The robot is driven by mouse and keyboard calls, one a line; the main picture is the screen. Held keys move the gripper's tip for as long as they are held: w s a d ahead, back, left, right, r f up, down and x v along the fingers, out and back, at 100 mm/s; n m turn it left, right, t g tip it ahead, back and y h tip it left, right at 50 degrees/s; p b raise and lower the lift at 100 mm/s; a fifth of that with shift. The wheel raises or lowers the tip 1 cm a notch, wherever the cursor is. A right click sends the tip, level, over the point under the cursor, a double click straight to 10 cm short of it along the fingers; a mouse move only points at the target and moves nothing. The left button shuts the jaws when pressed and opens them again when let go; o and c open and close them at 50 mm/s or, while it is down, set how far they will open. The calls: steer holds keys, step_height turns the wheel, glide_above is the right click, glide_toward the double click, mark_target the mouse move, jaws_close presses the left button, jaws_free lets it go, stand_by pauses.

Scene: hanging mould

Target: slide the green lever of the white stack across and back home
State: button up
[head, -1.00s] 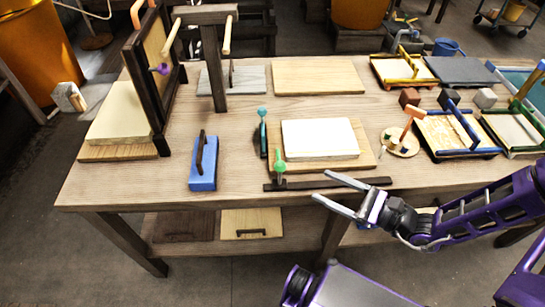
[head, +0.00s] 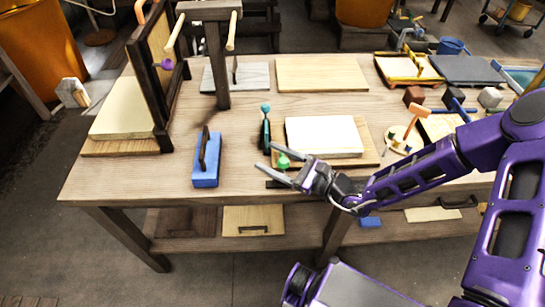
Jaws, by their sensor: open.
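The white stack (head: 323,136) lies on a light wooden board (head: 370,150) near the table's front edge. Its green lever (head: 283,162) has a green knob and stands at the front left of the board, on a dark rail (head: 277,184) along the table edge. My gripper (head: 266,160) is open, with its two grey fingers pointing left. In the picture the green knob shows between the fingers; I cannot tell whether they touch it. A teal-knobbed dark lever (head: 265,128) stands at the board's left side. My gripper and arm hide most of the rail.
A blue block with a dark handle (head: 206,161) lies to the left. A dark upright frame (head: 155,75) and a post with pegs (head: 215,60) stand at the back left. A small disc with an orange-topped piece (head: 405,138) lies right of the board.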

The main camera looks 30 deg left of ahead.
jaws_close()
stand_by(0.3)
stand_by(1.1)
